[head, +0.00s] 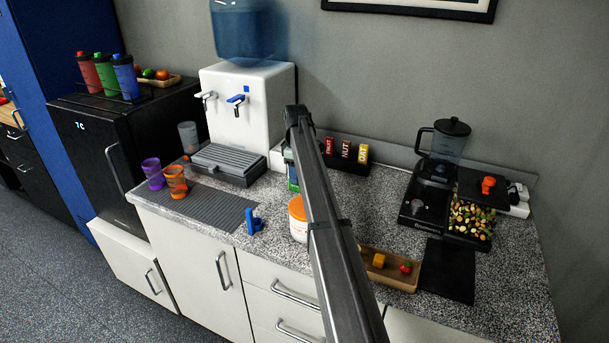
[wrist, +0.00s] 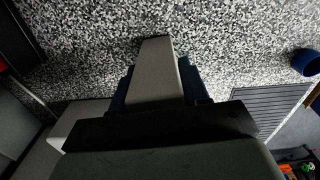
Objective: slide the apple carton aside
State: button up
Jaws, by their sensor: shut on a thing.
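The apple carton (head: 292,172) stands on the speckled counter in the head view. A narrow strip of green and white shows to the left of my arm, which hides the rest. In the wrist view my gripper (wrist: 157,62) points out over the counter as a pale grey finger with dark edges around it. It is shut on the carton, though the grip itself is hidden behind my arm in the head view. The carton's face cannot be made out in the wrist view.
Labelled fruit, nut and date containers (head: 346,150) stand behind. A blue object (head: 254,223) sits near the front edge.

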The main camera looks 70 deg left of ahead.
jog(key=shift+s+a, duration=0.75)
jog(key=shift+s, duration=0.05)
jog(key=o, duration=1.3)
notch_tip(320, 180, up, 14)
jog(key=shift+f, duration=0.1)
